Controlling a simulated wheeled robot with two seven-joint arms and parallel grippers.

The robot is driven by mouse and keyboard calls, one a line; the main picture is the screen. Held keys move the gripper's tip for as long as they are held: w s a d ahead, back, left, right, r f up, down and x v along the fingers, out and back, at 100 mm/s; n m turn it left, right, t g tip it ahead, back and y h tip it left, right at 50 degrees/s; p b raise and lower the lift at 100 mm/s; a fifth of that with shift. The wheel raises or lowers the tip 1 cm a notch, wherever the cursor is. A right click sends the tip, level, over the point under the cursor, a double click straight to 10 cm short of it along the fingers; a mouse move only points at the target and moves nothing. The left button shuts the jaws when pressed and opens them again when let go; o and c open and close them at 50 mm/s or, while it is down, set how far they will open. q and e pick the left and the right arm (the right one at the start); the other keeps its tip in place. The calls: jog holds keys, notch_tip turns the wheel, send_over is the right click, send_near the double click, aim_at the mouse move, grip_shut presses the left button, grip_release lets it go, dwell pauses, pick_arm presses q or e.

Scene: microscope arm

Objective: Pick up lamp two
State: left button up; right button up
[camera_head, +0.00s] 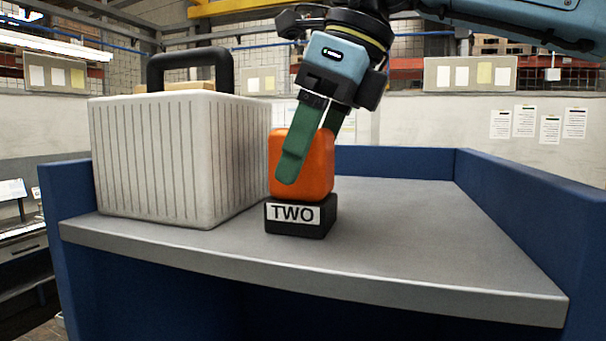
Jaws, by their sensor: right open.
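Lamp two (316,178) is an orange rounded block on a black base with a white label reading TWO. It stands upright on the grey table, right of a white case. My right gripper (308,150) comes down from above with green fingers. One finger lies in front of the orange part and the other is partly hidden behind it. The gripper is open around the upper part of the lamp; I cannot tell whether a finger touches it. My left gripper is not in view.
The large white ribbed case (180,155) with a black handle stands close left of the lamp. The grey table top (430,240) is clear to the right. Blue raised walls (540,210) border the table at the back and right.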

jog(key=shift+x, duration=1.2)
jog(key=c, duration=1.2)
jog(key=shift+r, duration=0.1)
